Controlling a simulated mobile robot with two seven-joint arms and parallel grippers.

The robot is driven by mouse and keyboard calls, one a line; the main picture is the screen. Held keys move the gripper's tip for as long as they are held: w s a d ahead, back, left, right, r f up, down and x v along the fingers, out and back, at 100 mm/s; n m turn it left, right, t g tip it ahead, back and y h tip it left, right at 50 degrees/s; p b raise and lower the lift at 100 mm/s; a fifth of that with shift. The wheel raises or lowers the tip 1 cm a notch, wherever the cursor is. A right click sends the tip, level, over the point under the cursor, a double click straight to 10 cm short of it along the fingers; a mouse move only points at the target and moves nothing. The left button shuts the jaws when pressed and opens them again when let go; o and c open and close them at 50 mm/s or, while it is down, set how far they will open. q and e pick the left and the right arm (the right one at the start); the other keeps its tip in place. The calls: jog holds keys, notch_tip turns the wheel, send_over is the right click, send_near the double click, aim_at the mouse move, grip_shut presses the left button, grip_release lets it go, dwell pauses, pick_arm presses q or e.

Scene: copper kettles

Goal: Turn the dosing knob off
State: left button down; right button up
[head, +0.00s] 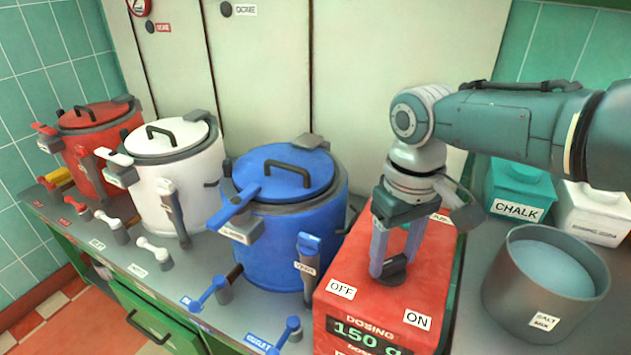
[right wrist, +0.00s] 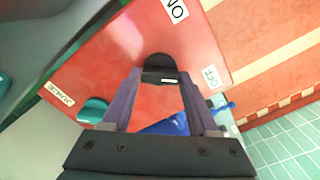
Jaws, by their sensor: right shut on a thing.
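The red dosing box (head: 345,262) stands on the counter, with a display reading 150 g on its front. Its top carries an OFF label (head: 341,289) at the left and an ON label (head: 417,320) at the right. The black dosing knob (head: 397,277) sits between them; it also shows in the right wrist view (right wrist: 158,65), with a short white mark. I cannot tell which label the knob points to. My right gripper (head: 394,262) comes down from above and is shut on the knob, one finger on each side. My left gripper is not in view.
A blue kettle (head: 281,235) stands close left of the box, with white (head: 170,150) and red (head: 95,130) kettles beyond. A grey salt mix pot (head: 508,283) stands to the right. A teal chalk canister (head: 520,185) is behind. Small levers line the counter's front edge.

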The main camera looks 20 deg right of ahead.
aim_at(393, 259)
jog(key=shift+m, duration=0.7)
jog(key=o, duration=1.4)
jog(key=shift+r, duration=0.1)
jog(key=shift+r+p, duration=0.4)
jog(key=shift+p, duration=0.1)
notch_tip(393, 259, up, 8)
jog(key=p, duration=0.3)
jog(key=shift+f, duration=0.15)
jog(key=shift+r+p, duration=0.3)
jog(key=shift+r, duration=0.35)
jog(key=shift+a, duration=0.1)
